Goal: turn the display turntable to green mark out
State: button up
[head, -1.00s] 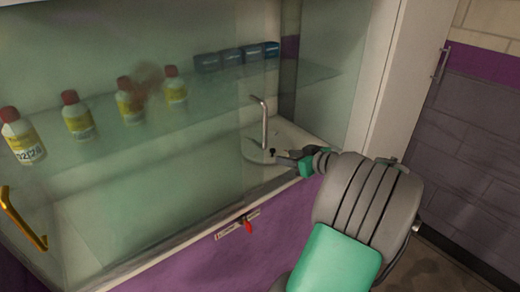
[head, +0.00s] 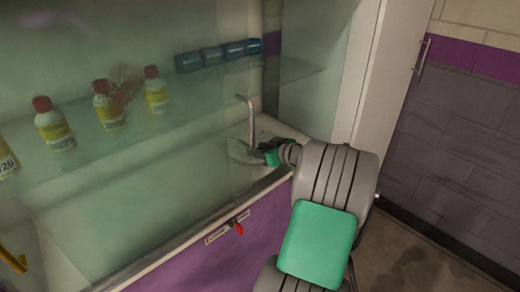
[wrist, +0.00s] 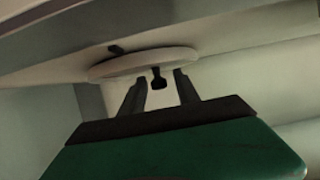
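The display turntable is a pale round disc (head: 240,151) low inside the glass-fronted cabinet, near its right end; it shows larger in the wrist view (wrist: 135,64). A small dark knob (wrist: 158,84) stands at the disc's near edge. A second dark peg or mark (wrist: 116,49) shows on its far left part. I cannot make out a green mark. My gripper (head: 262,155) reaches into the cabinet at the disc. In the wrist view its two dark fingers (wrist: 160,92) are apart, with the knob between or just beyond their tips and gaps on both sides.
A bent metal post (head: 251,122) rises beside the disc. A yellow handle (head: 12,261) is at lower left.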

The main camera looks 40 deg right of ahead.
grip_shut()
dwell(1.1)
jog(key=shift+d, duration=0.15)
